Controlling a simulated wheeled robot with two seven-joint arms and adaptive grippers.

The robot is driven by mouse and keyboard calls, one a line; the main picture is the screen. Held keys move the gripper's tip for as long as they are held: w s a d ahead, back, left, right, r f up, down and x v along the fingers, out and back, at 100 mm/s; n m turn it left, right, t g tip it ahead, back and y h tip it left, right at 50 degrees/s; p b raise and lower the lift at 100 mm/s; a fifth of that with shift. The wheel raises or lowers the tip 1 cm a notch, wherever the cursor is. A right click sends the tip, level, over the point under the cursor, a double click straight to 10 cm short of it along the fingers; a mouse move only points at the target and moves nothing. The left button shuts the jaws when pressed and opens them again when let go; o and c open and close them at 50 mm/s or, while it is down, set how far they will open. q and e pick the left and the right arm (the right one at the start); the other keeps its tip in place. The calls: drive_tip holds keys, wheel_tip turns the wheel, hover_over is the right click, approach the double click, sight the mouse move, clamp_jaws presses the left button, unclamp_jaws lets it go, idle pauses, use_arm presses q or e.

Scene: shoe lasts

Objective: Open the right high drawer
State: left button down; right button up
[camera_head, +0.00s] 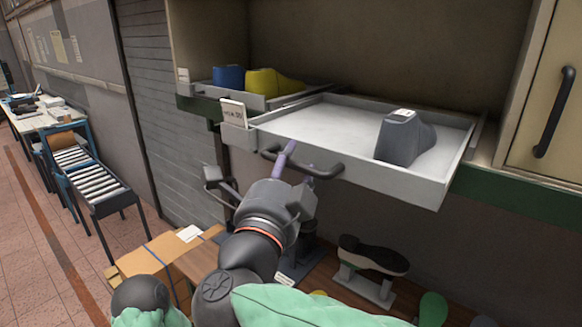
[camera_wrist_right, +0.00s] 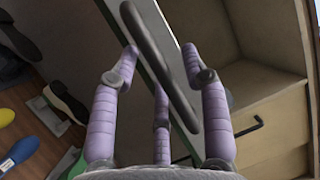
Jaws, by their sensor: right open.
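The right high drawer (camera_head: 400,189) is a pale grey tray pulled out from its beige cabinet. A grey shoe last (camera_head: 402,138) stands inside it toward the right. The dark bar handle (camera_head: 328,168) is on its front face. My right gripper (camera_head: 298,163) is at the handle, with its lilac fingers spread. In the right wrist view the handle (camera_wrist_right: 158,60) runs between the open fingers of the gripper (camera_wrist_right: 160,50), and the drawer front lies behind it. I cannot tell whether a finger touches the handle. My left gripper is not in view.
A left drawer (camera_head: 285,98) holds blue and yellow lasts. A label card (camera_head: 233,113) stands at the drawer's left corner. A cupboard door (camera_head: 549,110) is at right. Below are a shoe on a stand (camera_head: 372,262) and a cardboard box (camera_head: 165,262). A roller conveyor (camera_head: 98,183) stands farther left.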

drive_tip(key=shift+s, duration=0.1)
drive_tip(key=v, duration=1.1)
drive_tip(key=shift+s+f, duration=0.15)
drive_tip(key=shift+s, duration=0.25)
drive_tip(key=shift+a, duration=0.1)
